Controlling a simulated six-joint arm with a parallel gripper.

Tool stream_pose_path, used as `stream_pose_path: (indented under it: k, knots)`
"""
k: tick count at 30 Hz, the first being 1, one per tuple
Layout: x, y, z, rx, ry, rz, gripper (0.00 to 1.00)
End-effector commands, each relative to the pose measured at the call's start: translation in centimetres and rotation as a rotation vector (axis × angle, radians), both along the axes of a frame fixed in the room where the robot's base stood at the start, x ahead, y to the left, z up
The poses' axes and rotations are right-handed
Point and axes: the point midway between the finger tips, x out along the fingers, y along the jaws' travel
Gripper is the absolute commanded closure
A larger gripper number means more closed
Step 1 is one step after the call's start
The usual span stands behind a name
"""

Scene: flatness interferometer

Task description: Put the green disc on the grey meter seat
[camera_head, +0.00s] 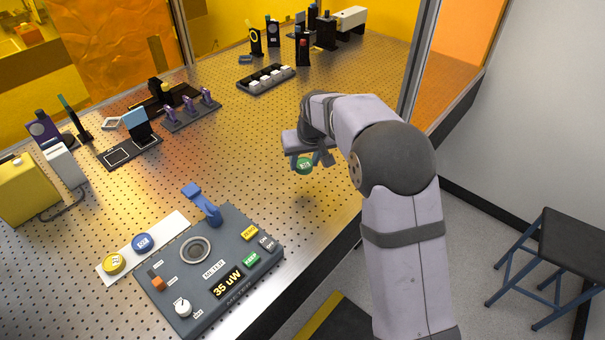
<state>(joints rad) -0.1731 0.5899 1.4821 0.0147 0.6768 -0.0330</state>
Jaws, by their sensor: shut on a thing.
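My gripper (309,158) is over the perforated metal table, right of centre. It is shut on the green disc (304,166), which shows below the fingers with a pale label on its face. The disc appears held above the table; the exact height cannot be told. The grey meter seat (196,250) is a round ring on top of the dark grey meter box (236,236), to the lower left of my gripper. The seat is empty.
A white strip (178,224) left of the meter carries a blue disc (142,242) and a yellow disc (114,262). A dark rack (266,79) and optics stand further back. The table between gripper and meter is clear.

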Motion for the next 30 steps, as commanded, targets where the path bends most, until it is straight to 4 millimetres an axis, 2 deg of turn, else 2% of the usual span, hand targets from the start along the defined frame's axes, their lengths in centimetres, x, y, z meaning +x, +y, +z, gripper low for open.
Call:
stream_pose_path:
  k: [4, 14, 22, 30]
  knots:
    - [0.0, 0.0, -1.9, 0.000, 0.002, 0.000, 0.88]
    - [0.0, 0.0, -3.2, 0.000, 0.001, 0.000, 0.88]
    - [0.0, 0.0, -6.1, 0.000, 0.002, 0.000, 0.88]
    - [0.0, 0.0, -6.5, 0.000, -0.002, 0.000, 0.88]
